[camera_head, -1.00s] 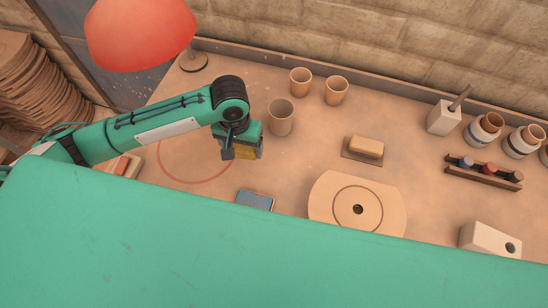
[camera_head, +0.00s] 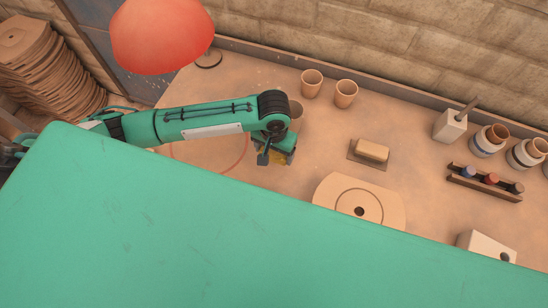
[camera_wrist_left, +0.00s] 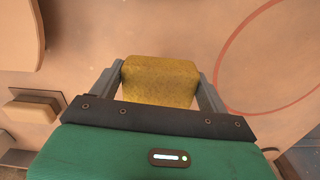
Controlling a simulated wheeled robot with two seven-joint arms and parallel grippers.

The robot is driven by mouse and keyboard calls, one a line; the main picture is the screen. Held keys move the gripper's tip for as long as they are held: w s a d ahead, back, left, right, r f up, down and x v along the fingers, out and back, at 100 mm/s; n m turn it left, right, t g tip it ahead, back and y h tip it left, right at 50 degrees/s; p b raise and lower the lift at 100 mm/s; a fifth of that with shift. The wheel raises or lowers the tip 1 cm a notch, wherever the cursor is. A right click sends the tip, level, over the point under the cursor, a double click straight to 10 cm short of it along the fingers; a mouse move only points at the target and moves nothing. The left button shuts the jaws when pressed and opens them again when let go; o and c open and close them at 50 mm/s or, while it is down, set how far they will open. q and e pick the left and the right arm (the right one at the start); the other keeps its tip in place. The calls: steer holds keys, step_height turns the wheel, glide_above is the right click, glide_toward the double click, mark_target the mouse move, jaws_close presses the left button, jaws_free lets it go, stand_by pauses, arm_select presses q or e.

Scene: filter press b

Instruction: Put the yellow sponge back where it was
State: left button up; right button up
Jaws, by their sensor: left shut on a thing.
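The yellow sponge (camera_wrist_left: 160,82) is a rough yellow block between the two grey fingers in the left wrist view. My left gripper (camera_wrist_left: 160,80) is shut on it. In the head view my left gripper (camera_head: 271,160) hangs over the table, and only a small yellow part of the sponge (camera_head: 276,156) shows. A red ring (camera_wrist_left: 262,60) is drawn on the table beside the sponge in the wrist view; in the head view my arm partly covers the ring (camera_head: 236,166). I cannot tell whether the sponge touches the table. My right gripper is not in view.
A tan block on a dark pad (camera_head: 372,150) and a round-centred board (camera_head: 340,190) lie right of the gripper. Two cups (camera_head: 312,83) stand behind; another is partly hidden by my arm. Pots, a white holder (camera_head: 449,125) and a bottle rack (camera_head: 484,182) are farther right.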

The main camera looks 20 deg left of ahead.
mark_target(274, 159)
arm_select(q)
steer(key=shift+f, duration=2.75)
steer(key=shift+f, duration=0.1)
steer(key=o, duration=1.3)
steer(key=shift+r, duration=0.55)
step_height(274, 159, up, 11)
steer(key=shift+w+r+b, duration=0.1)
steer(key=shift+w+b, duration=0.05)
steer(key=shift+b, duration=0.35)
